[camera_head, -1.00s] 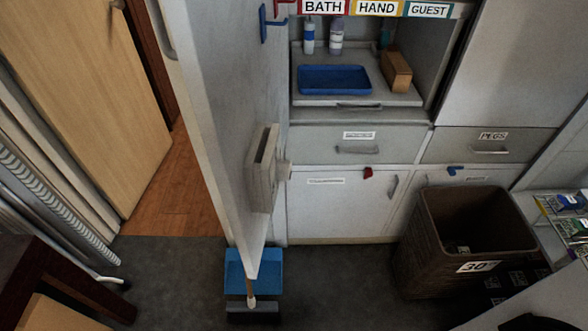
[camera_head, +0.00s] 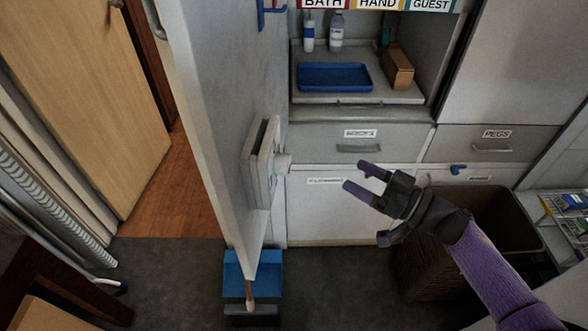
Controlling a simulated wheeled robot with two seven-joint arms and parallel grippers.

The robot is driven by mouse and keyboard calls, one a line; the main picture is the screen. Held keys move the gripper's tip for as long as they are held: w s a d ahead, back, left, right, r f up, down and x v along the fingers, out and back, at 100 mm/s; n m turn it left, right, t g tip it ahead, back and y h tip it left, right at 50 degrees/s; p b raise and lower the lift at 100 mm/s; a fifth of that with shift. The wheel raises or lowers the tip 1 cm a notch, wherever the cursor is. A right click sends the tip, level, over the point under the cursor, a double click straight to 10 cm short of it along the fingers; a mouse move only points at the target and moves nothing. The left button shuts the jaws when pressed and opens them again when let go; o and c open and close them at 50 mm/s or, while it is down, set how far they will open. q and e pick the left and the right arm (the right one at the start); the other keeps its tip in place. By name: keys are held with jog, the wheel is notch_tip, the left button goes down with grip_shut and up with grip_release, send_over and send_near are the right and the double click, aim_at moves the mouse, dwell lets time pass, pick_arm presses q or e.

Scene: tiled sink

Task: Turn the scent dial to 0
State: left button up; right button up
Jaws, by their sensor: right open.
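The scent dial seems to be the small pale knob (camera_head: 283,165) on the right side of a grey box (camera_head: 262,165), which is fixed to the side of a tall white panel. Its markings and setting cannot be read from here. My right gripper (camera_head: 357,176) is open and empty. Its two purple fingers point left toward the knob, with a clear gap between them and it. The left gripper is not in view.
The tall white panel (camera_head: 215,120) stands left of the knob. Behind are white cabinets with drawers (camera_head: 358,143) and a shelf holding a blue tray (camera_head: 334,76). A brown bin (camera_head: 470,205) stands behind my right arm. A blue dustpan (camera_head: 238,272) is on the floor below.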

aim_at(283, 164)
jog(key=s+a+r+n+g+y, duration=0.2)
jog(key=s+a+r+n+g, duration=0.15)
jog(key=r+n+g, duration=0.35)
jog(key=w+a+f+m, duration=0.1)
jog(key=a+m, duration=0.1)
jog(key=a, duration=0.6)
jog(key=shift+w+a+f+b, duration=0.2)
jog(key=shift+a+f+b, duration=0.05)
jog(key=shift+b, duration=0.2)
jog(key=shift+c, duration=0.3)
grip_shut()
